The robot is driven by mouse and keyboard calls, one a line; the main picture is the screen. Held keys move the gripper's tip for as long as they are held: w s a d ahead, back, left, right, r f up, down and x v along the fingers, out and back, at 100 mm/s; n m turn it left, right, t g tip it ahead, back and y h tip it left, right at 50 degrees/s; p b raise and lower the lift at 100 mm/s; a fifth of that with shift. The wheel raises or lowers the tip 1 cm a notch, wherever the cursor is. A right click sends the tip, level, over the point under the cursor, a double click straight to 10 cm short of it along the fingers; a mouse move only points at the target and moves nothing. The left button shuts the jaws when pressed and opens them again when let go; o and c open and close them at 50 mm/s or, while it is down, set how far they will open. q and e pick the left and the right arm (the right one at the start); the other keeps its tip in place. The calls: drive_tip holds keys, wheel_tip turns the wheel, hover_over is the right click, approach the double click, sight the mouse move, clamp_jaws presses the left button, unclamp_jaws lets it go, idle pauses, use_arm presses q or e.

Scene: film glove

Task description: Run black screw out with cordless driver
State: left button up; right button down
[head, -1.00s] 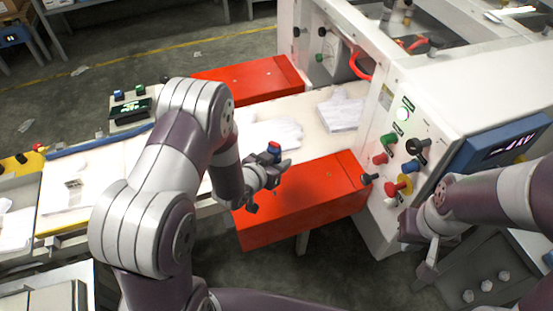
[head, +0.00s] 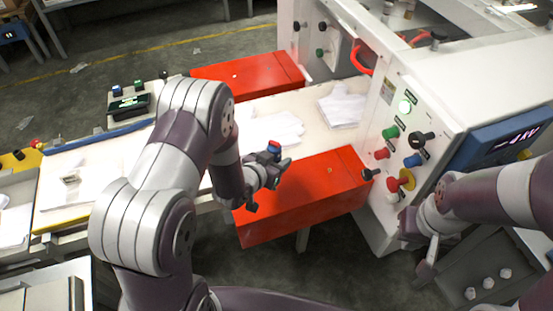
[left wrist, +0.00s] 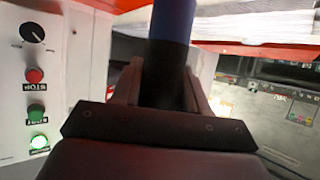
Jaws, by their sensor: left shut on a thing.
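My left gripper (head: 268,178) is shut on a dark tool with a blue and red end (head: 273,148), which looks like the cordless driver. It is held above the near red cover. In the left wrist view the driver's blue and black body (left wrist: 170,55) stands between the two fingers; its working tip is hidden. I cannot make out the black screw in either view.
A near red cover (head: 300,205) and a far red cover (head: 250,75) flank a pale belt with white gloves (head: 342,106). The white machine's panel (head: 400,130) carries several knobs, buttons and a lit green lamp. A conveyor table (head: 110,165) lies left.

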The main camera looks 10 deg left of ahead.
sight(272, 149)
use_arm(q)
drive_tip(key=shift+f, duration=0.2)
idle(0.4)
drive_tip(key=shift+s, duration=0.2)
drive_tip(key=shift+w, duration=0.2)
wheel_tip(272, 149, up, 6)
drive_tip(key=p, duration=0.4)
drive_tip(key=shift+r+p, duration=0.1)
drive_tip(key=shift+p, duration=0.25)
